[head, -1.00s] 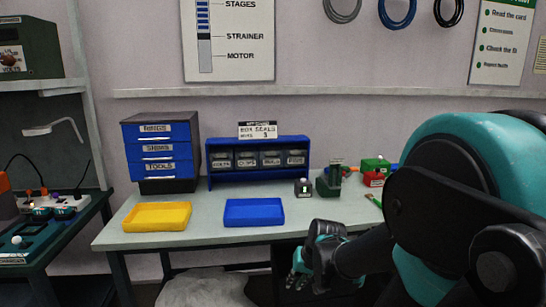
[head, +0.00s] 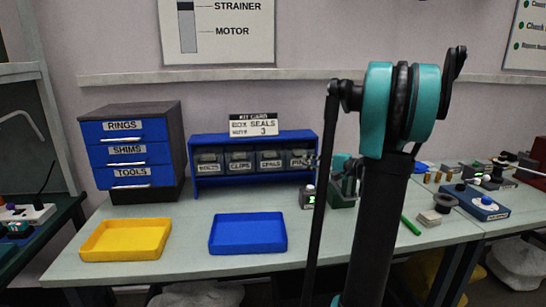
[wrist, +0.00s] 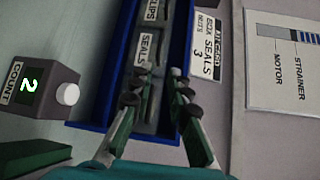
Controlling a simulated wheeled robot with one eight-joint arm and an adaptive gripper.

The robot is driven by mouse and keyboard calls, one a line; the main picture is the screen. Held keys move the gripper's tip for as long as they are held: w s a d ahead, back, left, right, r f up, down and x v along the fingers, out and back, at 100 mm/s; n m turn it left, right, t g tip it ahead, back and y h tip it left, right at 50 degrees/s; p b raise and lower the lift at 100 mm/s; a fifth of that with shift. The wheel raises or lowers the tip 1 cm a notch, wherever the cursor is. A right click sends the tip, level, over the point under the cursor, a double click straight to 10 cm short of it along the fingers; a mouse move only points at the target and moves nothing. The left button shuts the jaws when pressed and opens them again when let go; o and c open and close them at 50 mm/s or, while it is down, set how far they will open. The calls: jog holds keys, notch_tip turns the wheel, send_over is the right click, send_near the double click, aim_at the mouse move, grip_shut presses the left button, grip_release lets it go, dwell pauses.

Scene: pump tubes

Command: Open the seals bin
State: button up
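The seals bin (head: 271,160) is a small dark drawer labelled SEALS, third from the left in the blue bin rack (head: 255,136). It looks shut. In the wrist view its label (wrist: 146,48) shows just beyond my fingertips, with the CLIPS bin above it. My gripper (wrist: 158,88) is open and empty, its two fingers apart in front of the rack. I cannot tell whether a finger touches a bin.
A counter (wrist: 40,85) reading 2, with a white button, stands close to my gripper. A green block-like holder (head: 342,200) is near it. A yellow tray (head: 126,240) and a blue tray (head: 248,233) lie in front. A drawer cabinet (head: 130,150) stands left.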

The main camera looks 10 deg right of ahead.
aim_at(275, 158)
jog(key=x, duration=1.7)
jog(key=shift+s+a, duration=0.1)
jog(key=shift+a, duration=0.05)
jog(key=shift+c, duration=0.5)
grip_shut()
